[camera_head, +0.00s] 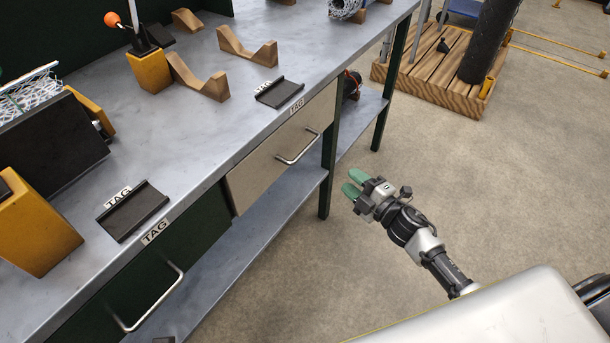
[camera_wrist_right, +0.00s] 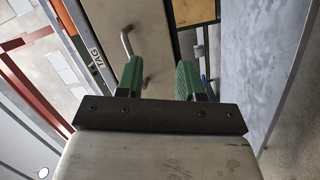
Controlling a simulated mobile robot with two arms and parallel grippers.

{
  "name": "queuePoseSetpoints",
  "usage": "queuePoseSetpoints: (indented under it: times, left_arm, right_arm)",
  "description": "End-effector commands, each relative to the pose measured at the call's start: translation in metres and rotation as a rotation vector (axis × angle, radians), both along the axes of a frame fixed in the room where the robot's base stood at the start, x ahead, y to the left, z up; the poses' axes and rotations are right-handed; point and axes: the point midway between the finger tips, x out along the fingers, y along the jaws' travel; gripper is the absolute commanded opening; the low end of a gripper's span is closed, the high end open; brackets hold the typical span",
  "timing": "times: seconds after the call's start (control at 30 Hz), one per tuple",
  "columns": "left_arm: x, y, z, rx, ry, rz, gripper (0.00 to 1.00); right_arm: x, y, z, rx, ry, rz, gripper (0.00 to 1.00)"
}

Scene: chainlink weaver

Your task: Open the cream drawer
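The cream drawer (camera_head: 270,165) is shut, set under the grey bench top, with a metal bar handle (camera_head: 298,149) on its front. In the right wrist view the drawer front (camera_wrist_right: 149,75) and its handle (camera_wrist_right: 127,42) show beyond the fingers. My right gripper (camera_head: 350,181) has green fingers, is open and empty, and is apart from the handle, to its right in the head view. Its fingers also show in the wrist view (camera_wrist_right: 159,80). My left gripper is in neither view.
A dark green drawer (camera_head: 180,262) with a bar handle is at the lower left. The bench top (camera_head: 205,130) holds wooden cradles, black trays and a yellow block. A dark bench leg (camera_head: 329,165) stands right of the cream drawer. Open floor (camera_head: 480,180) lies right.

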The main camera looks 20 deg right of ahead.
Motion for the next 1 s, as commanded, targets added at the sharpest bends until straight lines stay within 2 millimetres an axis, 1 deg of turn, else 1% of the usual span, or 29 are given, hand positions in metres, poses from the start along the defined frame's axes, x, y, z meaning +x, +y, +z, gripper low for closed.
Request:
queuePoseSetpoints:
  times: [0.03, 0.1, 0.2, 0.33, 0.47, 0.57, 0.8, 1.0]
  left_arm:
    - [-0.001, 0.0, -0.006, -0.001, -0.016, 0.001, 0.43]
    - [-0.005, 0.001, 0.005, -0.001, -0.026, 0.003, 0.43]
    - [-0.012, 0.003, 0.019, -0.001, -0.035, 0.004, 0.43]
    - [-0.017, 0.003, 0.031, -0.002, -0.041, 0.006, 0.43]
    - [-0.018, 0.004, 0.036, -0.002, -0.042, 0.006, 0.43]
    - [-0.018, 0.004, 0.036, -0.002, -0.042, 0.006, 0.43]
    - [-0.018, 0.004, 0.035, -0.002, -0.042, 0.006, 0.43]
    - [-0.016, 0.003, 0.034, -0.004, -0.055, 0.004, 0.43]
  right_arm:
    - [0.003, 0.006, -0.002, -0.048, -0.08, 0.049, 0.37]
    - [0.003, 0.015, 0.014, -0.104, -0.167, 0.103, 0.37]
    - [0.0, 0.025, 0.03, -0.165, -0.256, 0.16, 0.37]
    - [-0.003, 0.032, 0.043, -0.209, -0.318, 0.199, 0.37]
    - [0.003, 0.039, 0.049, -0.218, -0.333, 0.208, 0.37]
    - [0.015, 0.048, 0.053, -0.219, -0.334, 0.208, 0.37]
    - [0.051, 0.076, 0.061, -0.216, -0.333, 0.206, 0.37]
    - [0.072, 0.093, 0.065, -0.215, -0.33, 0.206, 0.37]
